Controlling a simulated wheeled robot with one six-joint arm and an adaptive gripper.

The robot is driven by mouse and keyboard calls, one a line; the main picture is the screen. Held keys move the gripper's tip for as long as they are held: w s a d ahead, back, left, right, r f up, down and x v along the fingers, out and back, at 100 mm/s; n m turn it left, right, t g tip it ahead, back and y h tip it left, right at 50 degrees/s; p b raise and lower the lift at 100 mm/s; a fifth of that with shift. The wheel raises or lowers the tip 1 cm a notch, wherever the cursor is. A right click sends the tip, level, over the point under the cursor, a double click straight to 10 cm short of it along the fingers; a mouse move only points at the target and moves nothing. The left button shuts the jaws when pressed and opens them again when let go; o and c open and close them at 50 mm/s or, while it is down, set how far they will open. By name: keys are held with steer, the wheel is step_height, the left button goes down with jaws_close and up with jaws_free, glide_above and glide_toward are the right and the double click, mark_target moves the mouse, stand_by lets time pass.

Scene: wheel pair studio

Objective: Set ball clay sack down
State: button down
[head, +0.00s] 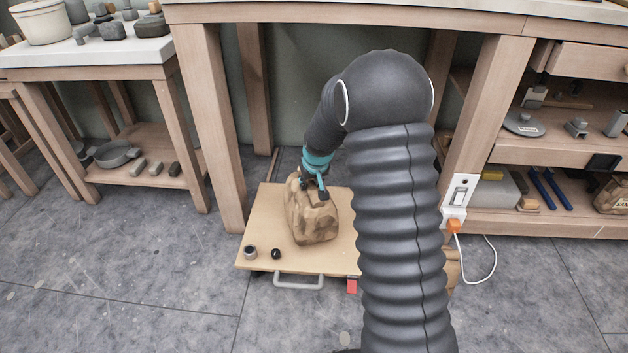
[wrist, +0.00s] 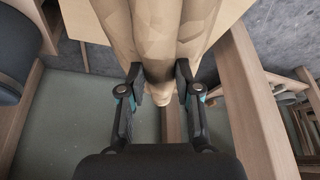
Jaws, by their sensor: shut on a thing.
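The ball clay sack (head: 313,218) is a crumpled brown bag, upright or nearly so, over a low wooden board (head: 262,222). Its bottom looks at or very near the board; I cannot tell whether it touches. My gripper (head: 314,186) is shut on the gathered top of the sack from above. In the wrist view the sack (wrist: 158,30) fills the upper middle, and its narrow neck is pinched between the two fingers of my gripper (wrist: 160,82). My arm hides the right part of the board.
A small dark cup (head: 250,252) and a black knob-like piece (head: 276,254) are at the board's front left. A grey handle (head: 299,283) and a red tab (head: 352,286) are at its front edge. Workbench legs (head: 215,130) flank it. A white cable (head: 494,262) hangs right. Floor in front is clear.

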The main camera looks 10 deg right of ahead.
steer(key=shift+f, duration=1.55)
steer(key=shift+f+b, duration=0.15)
steer(key=shift+b, duration=0.15)
steer(key=c, duration=0.8)
jaws_free()
steer(key=shift+f, duration=0.1)
